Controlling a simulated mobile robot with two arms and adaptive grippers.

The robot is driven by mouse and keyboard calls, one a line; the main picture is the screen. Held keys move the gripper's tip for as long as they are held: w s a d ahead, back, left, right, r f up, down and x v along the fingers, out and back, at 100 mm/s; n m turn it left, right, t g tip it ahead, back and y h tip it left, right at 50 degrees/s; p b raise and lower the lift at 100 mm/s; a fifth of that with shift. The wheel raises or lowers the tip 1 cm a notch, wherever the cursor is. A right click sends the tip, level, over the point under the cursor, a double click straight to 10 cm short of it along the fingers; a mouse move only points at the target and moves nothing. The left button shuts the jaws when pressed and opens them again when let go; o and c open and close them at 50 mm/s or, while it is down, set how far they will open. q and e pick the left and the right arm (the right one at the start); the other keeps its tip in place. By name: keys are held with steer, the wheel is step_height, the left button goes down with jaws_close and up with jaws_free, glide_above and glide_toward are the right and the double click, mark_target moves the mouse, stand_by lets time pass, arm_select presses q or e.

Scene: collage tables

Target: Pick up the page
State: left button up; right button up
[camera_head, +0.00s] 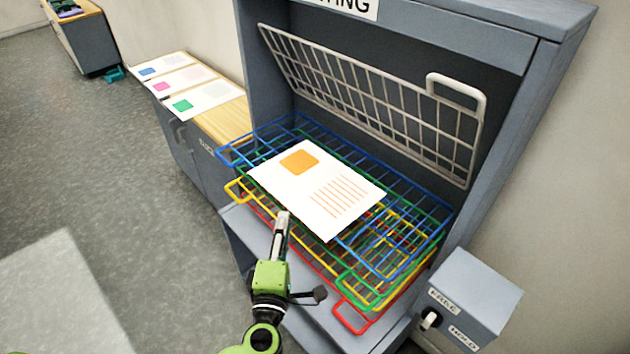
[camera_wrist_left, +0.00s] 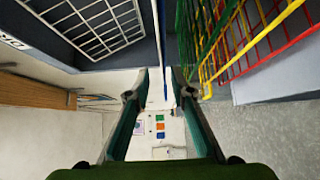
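The page (camera_head: 290,190) is white with an orange square and orange lines. It lies flat on the blue wire rack (camera_head: 432,240), with its front edge facing my left arm. My left gripper (camera_head: 283,216) is at the page's front left edge in the head view. In the left wrist view my left gripper (camera_wrist_left: 160,88) has its two fingers apart, so it is open. A thin edge-on sheet or rack line runs between the fingers there; I cannot tell whether it touches them. My right gripper is not in view.
Yellow, green and red wire racks (camera_head: 350,318) sit below the blue one. A white wire grid (camera_head: 375,95) is tilted up behind the page inside the grey cabinet (camera_head: 540,60). A control box (camera_head: 470,295) stands at right. A side table with several pages (camera_head: 190,85) stands at left.

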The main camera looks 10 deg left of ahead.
arm_select(q)
steer(key=w, duration=0.4)
steer(key=w+a+p, duration=0.1)
steer(key=shift+w+f, duration=0.1)
steer(key=shift+w, duration=0.3)
jaws_close()
